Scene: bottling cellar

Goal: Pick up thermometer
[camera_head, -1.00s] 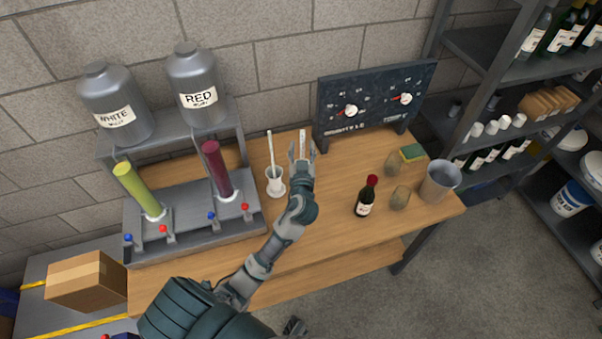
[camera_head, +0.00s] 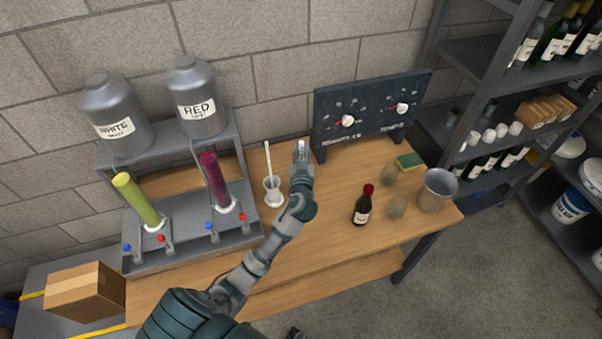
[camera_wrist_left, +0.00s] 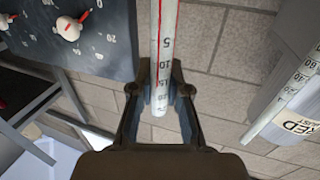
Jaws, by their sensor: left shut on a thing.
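The thermometer (camera_wrist_left: 164,45) is a white rod with a red line and a number scale. In the left wrist view it stands between the fingers of my left gripper (camera_wrist_left: 161,92), which is shut on it. In the head view my left gripper (camera_head: 301,155) is above the table, right of the white cup, and only a short pale end of the thermometer (camera_head: 302,145) shows. A small dark part at the bottom edge of the head view may be my right gripper (camera_head: 293,333); its jaws cannot be made out.
The dispenser stand (camera_head: 190,247) is further left. A dial panel (camera_head: 370,112) stands behind right. A small bottle (camera_head: 362,206), glasses and a metal bucket (camera_head: 437,190) stand on the right.

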